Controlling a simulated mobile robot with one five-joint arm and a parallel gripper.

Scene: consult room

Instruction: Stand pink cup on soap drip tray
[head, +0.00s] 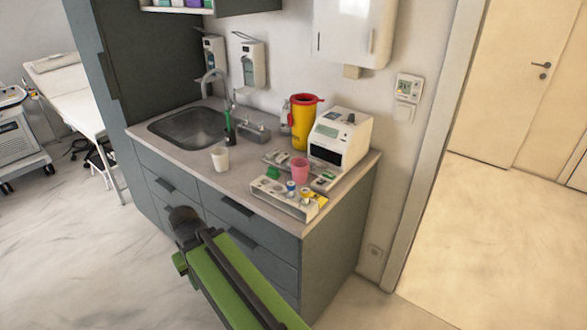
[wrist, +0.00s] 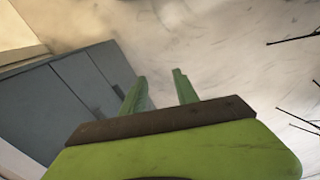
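The pink cup (head: 300,170) stands upright on the counter in front of the white machine, beside a rack of small items. A low grey metal piece (head: 252,132) sits behind the sink's right side, below the wall soap dispenser (head: 252,64); I cannot tell for sure that it is the soap drip tray. My arm's end is low in front of the drawers in the head view, below the counter top and apart from the cup. In the wrist view my gripper (wrist: 159,76) has two green fingers spread apart with nothing between them.
A white cup (head: 220,158) stands near the counter's front edge. A sink (head: 188,128) with a tap is at left. A yellow sharps bin (head: 303,122), a white machine (head: 340,138) and a white rack (head: 285,198) crowd the right. Counter between white cup and rack is clear.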

